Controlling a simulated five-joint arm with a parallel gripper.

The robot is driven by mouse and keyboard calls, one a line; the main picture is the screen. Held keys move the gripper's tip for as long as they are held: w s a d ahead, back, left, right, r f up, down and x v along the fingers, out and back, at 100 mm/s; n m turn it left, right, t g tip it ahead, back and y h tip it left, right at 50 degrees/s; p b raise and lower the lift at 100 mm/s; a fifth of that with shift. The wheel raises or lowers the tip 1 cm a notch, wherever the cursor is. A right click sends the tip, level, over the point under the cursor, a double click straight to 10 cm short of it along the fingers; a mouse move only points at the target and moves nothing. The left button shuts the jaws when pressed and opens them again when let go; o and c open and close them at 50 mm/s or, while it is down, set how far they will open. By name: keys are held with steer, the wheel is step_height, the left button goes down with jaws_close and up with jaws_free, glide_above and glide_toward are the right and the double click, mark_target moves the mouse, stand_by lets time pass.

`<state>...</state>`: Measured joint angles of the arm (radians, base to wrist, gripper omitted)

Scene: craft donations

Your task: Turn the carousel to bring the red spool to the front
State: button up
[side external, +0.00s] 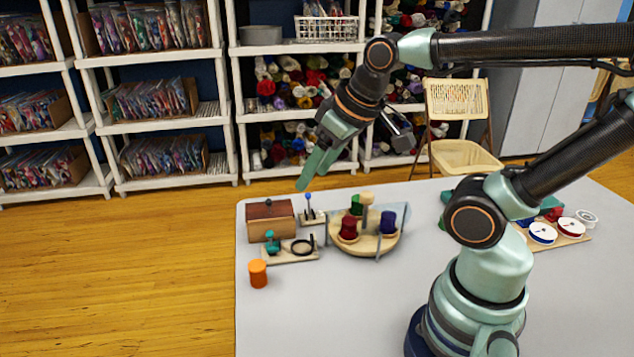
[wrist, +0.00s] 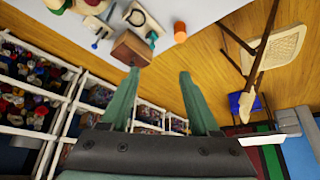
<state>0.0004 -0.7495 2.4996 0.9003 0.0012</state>
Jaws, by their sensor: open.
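The carousel (side external: 365,249) is a round wooden turntable on the grey table, with a pale centre post and an upright peg on its near rim. The red spool (side external: 348,227) stands on its left side in the side view, a purple spool (side external: 388,222) on its right, and a green spool (side external: 356,205) behind. My gripper (side external: 308,172) is in the air above and left of the carousel, well apart from it. It is open and empty; the two green fingers also show spread in the wrist view (wrist: 158,85). In the wrist view the carousel is only partly visible at the upper left.
Left of the carousel are a wooden box (side external: 270,222), a small stand with a blue-topped peg (side external: 309,214), a board with a black ring (side external: 303,247) and an orange cylinder (side external: 258,274). Flat ribbon spools (side external: 543,233) lie on a board at right. The front table is clear.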

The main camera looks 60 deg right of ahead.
steer(key=w+d+m+g, duration=0.2)
steer(key=d+m+g, duration=0.1)
steer(key=d+m, duration=0.65)
steer(key=m+g, duration=0.3)
steer(key=m, duration=0.6)
glide_above(367, 193)
step_height(367, 193, down, 2)
steer(key=f, duration=0.1)
steer(key=shift+n, duration=0.25)
step_height(367, 193, down, 11)
steer(key=shift+f, duration=0.2)
steer(key=shift+c, duration=0.4)
jaws_close()
steer(key=shift+r, duration=0.1)
